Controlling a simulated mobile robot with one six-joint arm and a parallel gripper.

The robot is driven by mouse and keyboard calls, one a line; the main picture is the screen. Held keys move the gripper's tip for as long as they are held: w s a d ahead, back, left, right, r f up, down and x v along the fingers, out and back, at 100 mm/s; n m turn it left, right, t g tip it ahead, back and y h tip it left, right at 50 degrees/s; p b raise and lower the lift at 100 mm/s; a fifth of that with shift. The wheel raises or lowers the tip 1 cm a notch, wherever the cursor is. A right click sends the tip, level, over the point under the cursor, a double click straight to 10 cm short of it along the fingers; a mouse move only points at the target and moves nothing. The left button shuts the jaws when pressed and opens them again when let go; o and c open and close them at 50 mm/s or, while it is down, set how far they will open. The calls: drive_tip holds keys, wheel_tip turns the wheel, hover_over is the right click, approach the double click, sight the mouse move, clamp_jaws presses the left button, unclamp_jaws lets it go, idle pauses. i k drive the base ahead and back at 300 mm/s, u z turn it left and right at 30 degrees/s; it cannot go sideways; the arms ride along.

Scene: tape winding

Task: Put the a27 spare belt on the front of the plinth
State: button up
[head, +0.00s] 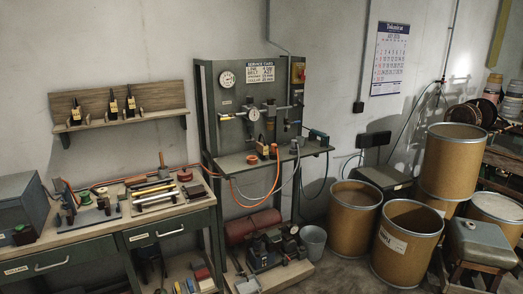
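I cannot pick out a belt marked A27 in the head view. A service card (261,74) on the grey panel seems to carry the word belt and A27, in small print. A low pale plinth (296,271) stands on the floor under the panel. A dark compressor or pump unit (266,257) sits on it, with a red tank (253,225) behind. My gripper is not in view.
A workbench (88,237) with tools and drawers stands at left, below a wall shelf (122,122) with several small dark devices. A grey bucket (313,241) stands right of the plinth. Several brown drums (353,222) crowd the right. Dark round items (465,114) lie behind them.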

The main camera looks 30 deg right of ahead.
sight(279, 277)
drive_tip(key=i, duration=0.95)
